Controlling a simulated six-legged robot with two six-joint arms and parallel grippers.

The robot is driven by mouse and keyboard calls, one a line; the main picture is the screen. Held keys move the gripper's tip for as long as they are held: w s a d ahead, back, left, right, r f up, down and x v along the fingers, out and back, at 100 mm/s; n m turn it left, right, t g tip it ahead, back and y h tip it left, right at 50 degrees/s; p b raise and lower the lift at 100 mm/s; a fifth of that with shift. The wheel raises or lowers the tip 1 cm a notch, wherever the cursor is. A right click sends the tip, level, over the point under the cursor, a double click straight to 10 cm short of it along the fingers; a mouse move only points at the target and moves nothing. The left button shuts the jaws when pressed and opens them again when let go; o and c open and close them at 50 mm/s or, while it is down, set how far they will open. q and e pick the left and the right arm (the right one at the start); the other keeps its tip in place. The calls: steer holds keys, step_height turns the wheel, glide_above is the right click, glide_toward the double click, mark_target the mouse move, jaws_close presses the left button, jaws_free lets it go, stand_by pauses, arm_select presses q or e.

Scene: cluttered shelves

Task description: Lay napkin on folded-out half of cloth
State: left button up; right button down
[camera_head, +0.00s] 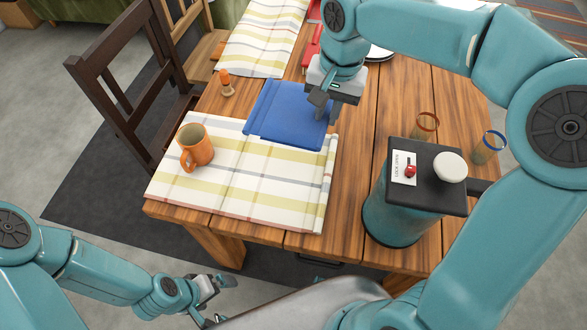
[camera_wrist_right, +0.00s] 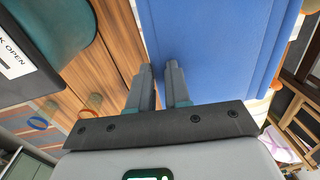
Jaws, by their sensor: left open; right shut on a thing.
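The blue napkin (camera_head: 285,112), flat and folded-looking, lies over or just above the far edge of the striped cloth (camera_head: 250,185). My right gripper (camera_head: 320,108) is shut on its right side, and the napkin (camera_wrist_right: 215,45) fills the upper middle of the right wrist view. There my right gripper's fingers (camera_wrist_right: 161,85) meet at its edge. I cannot tell whether the napkin touches the cloth. The striped cloth lies flat at the table's near left, with a crease down its right part. My left gripper (camera_head: 215,290) is open and empty, low in front of the table.
An orange mug (camera_head: 196,148) stands on the cloth's left part. A teal dispenser with a black top (camera_head: 400,205) and two glasses (camera_head: 425,125) are on the right. A second striped cloth (camera_head: 262,38) lies farther back. A dark chair (camera_head: 125,75) stands left.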

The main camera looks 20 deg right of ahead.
steer(key=a, duration=0.2)
steer(key=b, duration=0.2)
glide_above(309, 177)
steer(key=shift+n, duration=0.3)
step_height(309, 177, down, 16)
steer(key=shift+d+r, duration=0.1)
steer(key=shift+r, duration=0.15)
step_height(309, 177, down, 5)
steer(key=shift+r, duration=0.1)
steer(key=shift+s, duration=0.1)
steer(key=c, duration=1.1)
jaws_free()
